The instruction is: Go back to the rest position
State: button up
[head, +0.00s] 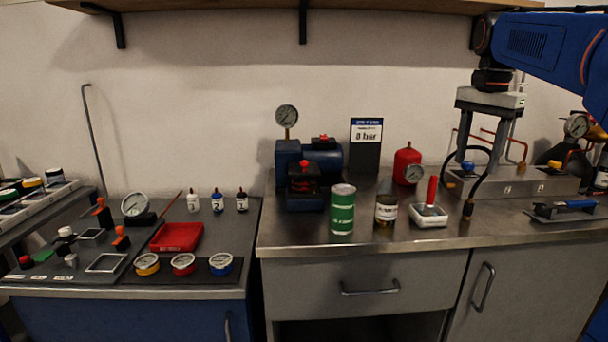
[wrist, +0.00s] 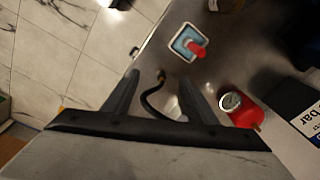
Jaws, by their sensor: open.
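My gripper (head: 487,140) hangs at the right of the head view, fingers pointing down and spread apart with nothing held between them. It is above the grey manifold block (head: 520,181) at the back of the right bench. A black hose (head: 484,190) with a brass end loops down in front of the block. In the wrist view my gripper's two dark fingers (wrist: 155,97) are apart, and the hose (wrist: 150,105) shows between and beyond them. Whether the fingers clear the block by much I cannot tell.
A shelf (head: 250,5) runs overhead.

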jog(key=s+a+f+n+t, duration=0.1)
jog(key=s+a+f+n, duration=0.3)
jog(key=s+f, duration=0.4)
jog(key=s+a+f+n+t, duration=0.1)
jog(key=s+a+f+n, duration=0.3)
jog(key=s+f, duration=0.5)
jog(key=s+a+f+n+t, duration=0.2)
jog(key=s+a+f+n, duration=0.2)
jog(key=s+f, duration=0.5)
notch_tip(320, 180, down, 3)
jog(key=shift+f, duration=0.1)
